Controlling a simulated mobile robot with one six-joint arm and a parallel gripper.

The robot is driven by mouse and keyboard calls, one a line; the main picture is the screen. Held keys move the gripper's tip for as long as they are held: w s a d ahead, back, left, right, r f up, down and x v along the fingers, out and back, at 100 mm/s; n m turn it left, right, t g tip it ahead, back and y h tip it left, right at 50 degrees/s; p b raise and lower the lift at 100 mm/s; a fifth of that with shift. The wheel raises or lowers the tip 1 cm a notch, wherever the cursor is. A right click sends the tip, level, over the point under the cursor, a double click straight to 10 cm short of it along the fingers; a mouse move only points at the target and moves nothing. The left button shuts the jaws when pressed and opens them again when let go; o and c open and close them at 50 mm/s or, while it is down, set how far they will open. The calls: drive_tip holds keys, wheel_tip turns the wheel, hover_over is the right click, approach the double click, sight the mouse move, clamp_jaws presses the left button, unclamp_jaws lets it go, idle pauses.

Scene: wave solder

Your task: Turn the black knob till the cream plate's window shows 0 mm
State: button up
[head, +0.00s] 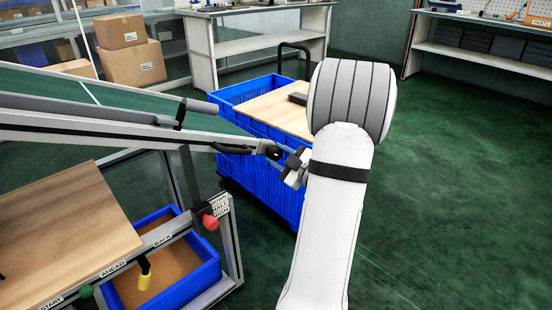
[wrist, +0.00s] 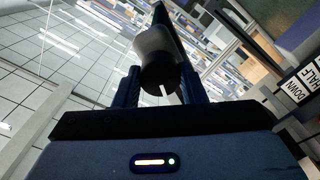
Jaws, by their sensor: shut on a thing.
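The black knob (head: 272,151) sits at the right end of the light metal rail in the head view. My gripper (head: 285,156) reaches it from the right and is shut on it. In the wrist view the round dark end of the knob (wrist: 160,76) is between the two fingers of my gripper (wrist: 158,88), with a short pale mark at its lower edge. I cannot make out the cream plate or its window in either view, so no reading shows.
A label (wrist: 302,86) reading "DOWN HALF" is at the right of the wrist view. A red button (head: 209,221) is on the frame below the rail. A blue cart (head: 262,187) with a board stands behind my gripper. Open green floor lies to the right.

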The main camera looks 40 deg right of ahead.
drive_tip(key=shift+n, duration=0.6)
drive_tip(key=shift+f, duration=0.1)
drive_tip(key=o, duration=1)
drive_tip(key=shift+s, duration=0.15)
